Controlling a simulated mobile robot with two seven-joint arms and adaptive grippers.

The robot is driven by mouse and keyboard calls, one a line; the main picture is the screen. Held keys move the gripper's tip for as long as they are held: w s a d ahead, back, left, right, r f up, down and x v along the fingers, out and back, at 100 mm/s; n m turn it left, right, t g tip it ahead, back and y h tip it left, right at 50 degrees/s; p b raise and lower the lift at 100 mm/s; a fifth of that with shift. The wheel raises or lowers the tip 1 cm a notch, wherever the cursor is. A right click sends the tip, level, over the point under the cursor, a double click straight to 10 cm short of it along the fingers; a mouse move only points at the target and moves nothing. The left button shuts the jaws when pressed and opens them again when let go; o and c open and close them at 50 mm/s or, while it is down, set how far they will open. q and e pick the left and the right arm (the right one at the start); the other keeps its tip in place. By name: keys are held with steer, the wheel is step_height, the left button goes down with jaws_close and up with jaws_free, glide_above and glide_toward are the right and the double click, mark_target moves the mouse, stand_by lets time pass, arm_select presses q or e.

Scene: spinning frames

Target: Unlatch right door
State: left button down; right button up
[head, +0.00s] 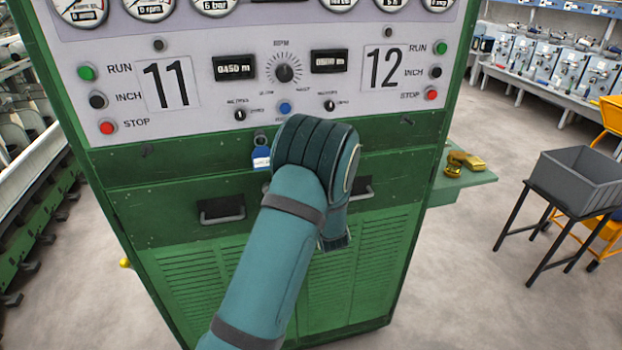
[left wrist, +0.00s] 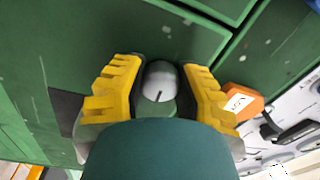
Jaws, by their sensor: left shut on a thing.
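The green machine cabinet (head: 130,175) stands in front of me, with two louvred doors below its control panel. The right door (head: 375,240) has a dark recessed handle (head: 362,190), partly covered by my arm. In the left wrist view, a round silver latch knob (left wrist: 160,84) with a dark slot sits on the green face. My left gripper (left wrist: 162,65) has its yellow fingers shut on either side of this knob. In the head view, my left arm hides the fingers and the knob. My right gripper is in neither view.
A blue tag (head: 261,157) hangs from a key left of my wrist. A green side shelf (head: 470,185) holds brass parts. A grey bin (head: 588,180) stands on a frame at right.

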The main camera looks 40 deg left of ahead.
arm_select(q)
steer(key=shift+a+m, duration=0.15)
steer(key=shift+m, duration=0.25)
steer(key=c, duration=0.6)
jaws_free()
steer(key=shift+s+d, duration=0.1)
steer(key=shift+d, duration=0.1)
steer(key=v, duration=1.1)
steer(key=shift+s+d, duration=0.15)
steer(key=shift+s, duration=0.15)
